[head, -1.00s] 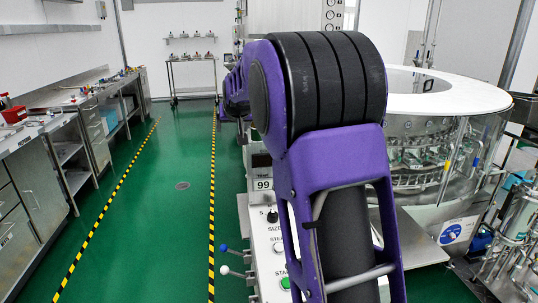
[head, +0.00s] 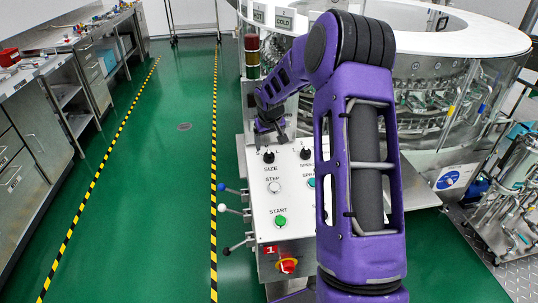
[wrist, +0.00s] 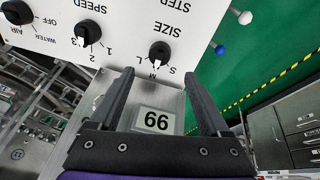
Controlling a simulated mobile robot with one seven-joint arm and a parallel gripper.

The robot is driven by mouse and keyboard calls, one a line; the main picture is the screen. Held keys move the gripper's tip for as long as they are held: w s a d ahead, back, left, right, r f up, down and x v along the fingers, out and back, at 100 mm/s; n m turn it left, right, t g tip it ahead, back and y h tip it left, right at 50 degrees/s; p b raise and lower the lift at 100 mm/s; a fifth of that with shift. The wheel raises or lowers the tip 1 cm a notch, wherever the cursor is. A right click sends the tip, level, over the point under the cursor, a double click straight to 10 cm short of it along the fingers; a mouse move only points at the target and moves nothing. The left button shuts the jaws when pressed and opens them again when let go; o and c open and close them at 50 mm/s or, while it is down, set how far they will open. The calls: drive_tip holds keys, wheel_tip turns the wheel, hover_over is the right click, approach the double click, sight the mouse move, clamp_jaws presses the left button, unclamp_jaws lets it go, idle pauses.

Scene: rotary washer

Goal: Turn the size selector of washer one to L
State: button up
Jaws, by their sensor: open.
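The black SIZE selector knob (head: 269,156) is at the upper left of the sloped white control panel (head: 262,208). In the wrist view the knob (wrist: 160,52) appears upside down, with S, M and L marked around it; I cannot tell surely which letter it points to. My gripper (head: 272,138) is above the knob in the head view, its fingers mostly hidden. In the wrist view my gripper (wrist: 158,80) is open and empty, with the knob ahead between the fingertip lines, apart from them. A red tag reading 1 (head: 269,250) is on the panel's front.
The SPEED knob (head: 306,153) is beside SIZE; STEP (head: 274,187) and green START (head: 280,221) buttons are below. Levers with blue, white and black balls (head: 222,209) stick out left. A number plate (wrist: 157,121) lies beyond the panel. The green floor aisle (head: 150,200) is clear.

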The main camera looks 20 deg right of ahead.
sight(269, 154)
drive_tip(key=x, duration=0.8)
drive_tip(key=shift+w+f, duration=0.15)
drive_tip(key=shift+f, duration=0.1)
clamp_jaws()
